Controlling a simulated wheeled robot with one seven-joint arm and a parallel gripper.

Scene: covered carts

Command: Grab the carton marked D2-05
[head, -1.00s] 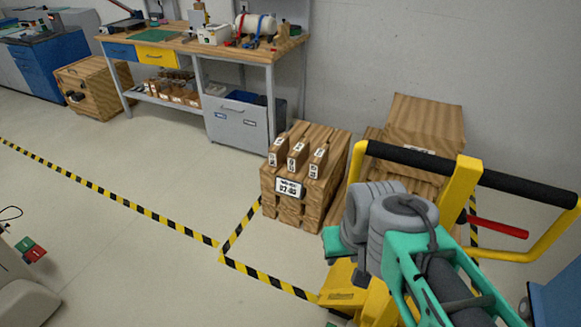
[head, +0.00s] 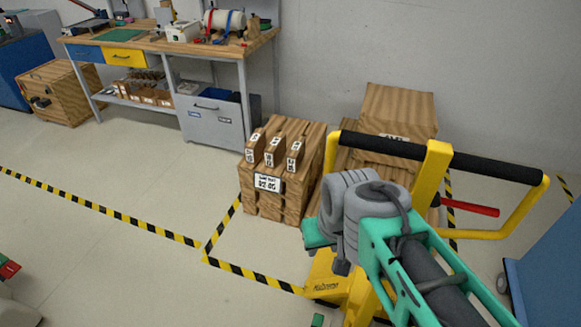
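A wood-grained carton (head: 262,200) stands on the floor in the middle of the head view. Its white front label (head: 268,183) is small and blurred but seems to read D2-05. Three slim wood-grained pieces with white labels (head: 270,152) stand on top of it. My teal and grey arm reaches in from the lower right. Beyond its grey joints a teal part (head: 316,233) shows, apparently at my gripper's end, in front and to the right of the carton in the picture. The fingers cannot be made out and nothing held is visible.
A yellow cart with a black handle bar (head: 450,160) stands at the right, around my arm in the picture. More wood-grained boxes (head: 398,107) stand behind it. A workbench (head: 150,50) is at the back left. Black-and-yellow tape (head: 100,210) crosses the open floor at left.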

